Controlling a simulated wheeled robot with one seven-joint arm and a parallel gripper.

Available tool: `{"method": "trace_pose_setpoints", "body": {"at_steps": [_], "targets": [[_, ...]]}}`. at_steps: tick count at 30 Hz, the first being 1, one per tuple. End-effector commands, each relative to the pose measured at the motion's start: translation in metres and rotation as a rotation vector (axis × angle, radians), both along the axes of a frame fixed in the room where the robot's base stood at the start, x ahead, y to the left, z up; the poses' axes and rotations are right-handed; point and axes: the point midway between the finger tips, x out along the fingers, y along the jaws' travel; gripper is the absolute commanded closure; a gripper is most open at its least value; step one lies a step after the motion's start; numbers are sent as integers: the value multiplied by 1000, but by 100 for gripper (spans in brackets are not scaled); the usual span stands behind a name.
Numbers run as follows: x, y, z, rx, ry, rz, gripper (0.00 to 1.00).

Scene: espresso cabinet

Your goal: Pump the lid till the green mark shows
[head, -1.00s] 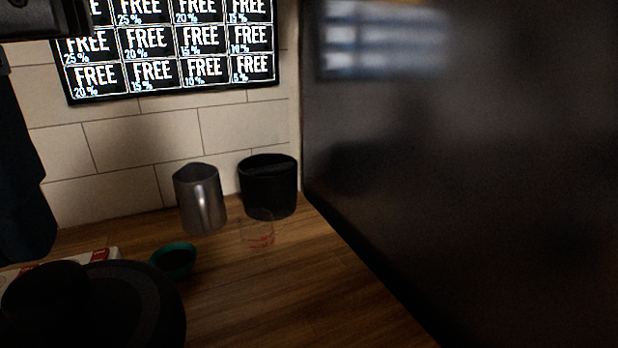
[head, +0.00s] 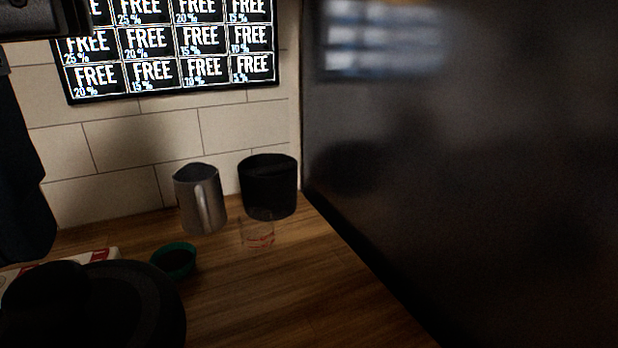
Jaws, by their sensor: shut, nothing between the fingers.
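I cannot make out a lid with a pump or a green mark in the head view. My gripper is not in this view, so I cannot see where it is relative to the lid. Large, very dark rounded shapes fill the lower left corner; they may be part of my own body, and they hide the counter there.
A steel pitcher (head: 200,200) and a black tub (head: 269,188) stand by the tiled wall. A clear measuring glass (head: 257,234) and a green-rimmed dark cup (head: 174,261) sit in front. The wooden counter (head: 290,295) is bare at front right, beside a dark glossy panel (head: 470,180).

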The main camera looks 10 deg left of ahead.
Motion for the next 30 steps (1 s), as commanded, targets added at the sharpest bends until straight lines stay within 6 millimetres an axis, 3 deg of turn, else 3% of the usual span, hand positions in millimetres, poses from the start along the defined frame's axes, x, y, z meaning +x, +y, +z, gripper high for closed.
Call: {"method": "trace_pose_setpoints", "body": {"at_steps": [30], "targets": [[0, 0, -8, 0, 0, -1, 100]]}}
